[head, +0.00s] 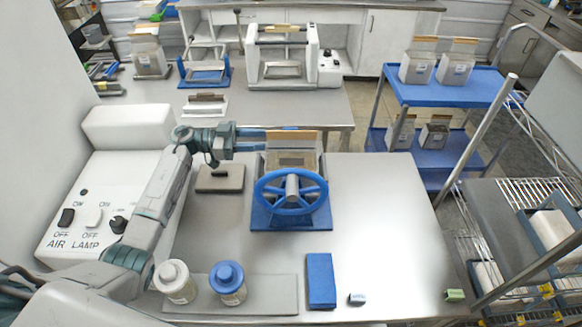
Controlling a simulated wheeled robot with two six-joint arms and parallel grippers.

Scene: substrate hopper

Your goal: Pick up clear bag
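A clear bag (291,157) with a brown top strip stands at the middle of the near table, behind a blue handwheel that hides its lower part. My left arm comes in from the left. My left gripper (262,140) has its two blue fingers apart, pointing right, with the tips at the left end of the bag's top strip. I cannot tell whether they touch it. More clear bags stand on the blue cart, on its top shelf (418,67) and lower shelf (434,134), and one stands at the back left (148,58). My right gripper is not in view.
The blue handwheel (291,192) stands in front of the bag. A white-capped jar (175,281), a blue-capped jar (228,283) and a blue block (321,281) sit at the front. A white switch box (95,200) is at left. The table's right side (385,210) is clear.

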